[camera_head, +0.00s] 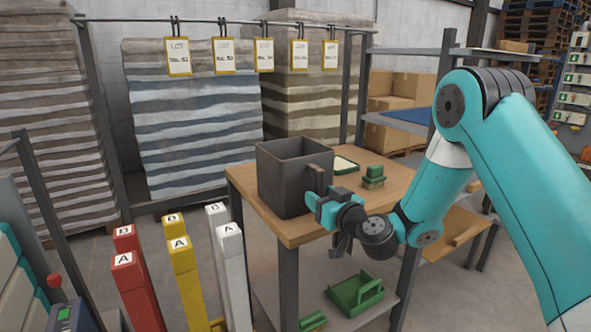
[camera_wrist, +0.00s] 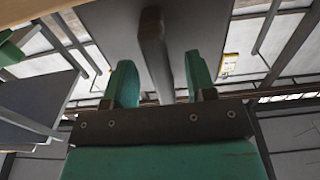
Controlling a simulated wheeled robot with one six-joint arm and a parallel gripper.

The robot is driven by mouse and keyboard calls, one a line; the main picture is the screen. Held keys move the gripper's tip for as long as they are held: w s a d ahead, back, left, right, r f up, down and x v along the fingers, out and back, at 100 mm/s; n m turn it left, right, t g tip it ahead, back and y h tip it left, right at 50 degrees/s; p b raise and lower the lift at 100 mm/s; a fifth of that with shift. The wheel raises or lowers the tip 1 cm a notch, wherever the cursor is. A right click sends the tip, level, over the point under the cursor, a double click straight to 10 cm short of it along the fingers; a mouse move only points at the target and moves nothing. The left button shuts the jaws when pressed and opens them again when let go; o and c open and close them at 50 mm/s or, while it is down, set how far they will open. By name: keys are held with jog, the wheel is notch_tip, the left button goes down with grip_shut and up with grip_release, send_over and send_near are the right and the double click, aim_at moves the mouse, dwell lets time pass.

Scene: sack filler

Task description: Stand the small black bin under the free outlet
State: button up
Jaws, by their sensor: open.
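The small black bin (camera_head: 282,182) stands upright on the wooden table near its left end, with its handle on the right side. In the wrist view the bin's dark wall (camera_wrist: 105,35) fills the upper middle, and its handle (camera_wrist: 155,50) stands out towards me. My gripper (camera_head: 318,203) is at the handle side of the bin. Its two green fingers (camera_wrist: 160,82) are open, one on each side of the handle, with gaps visible on both sides. I cannot make out any outlet for certain in either view.
The wooden table (camera_head: 420,176) also holds small green blocks (camera_head: 373,177) and a green-edged tray (camera_head: 345,163). A green bin (camera_head: 355,293) sits on its lower shelf. Red (camera_head: 130,265), yellow (camera_head: 182,262) and white (camera_head: 230,255) posts marked A and B stand left of the table.

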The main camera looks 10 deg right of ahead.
jog(key=shift+w+a+r+p, duration=0.15)
jog(key=shift+w+p, duration=0.25)
jog(key=shift+p, duration=0.1)
jog(key=shift+w+a+r+p, duration=0.1)
jog(key=shift+w+r+p, duration=0.05)
jog(key=shift+w+p, duration=0.3)
jog(key=shift+w+a+f+p, duration=0.15)
jog(key=shift+w+f+p, duration=0.15)
jog(key=shift+p, duration=0.05)
grip_shut()
jog(key=shift+r, duration=0.1)
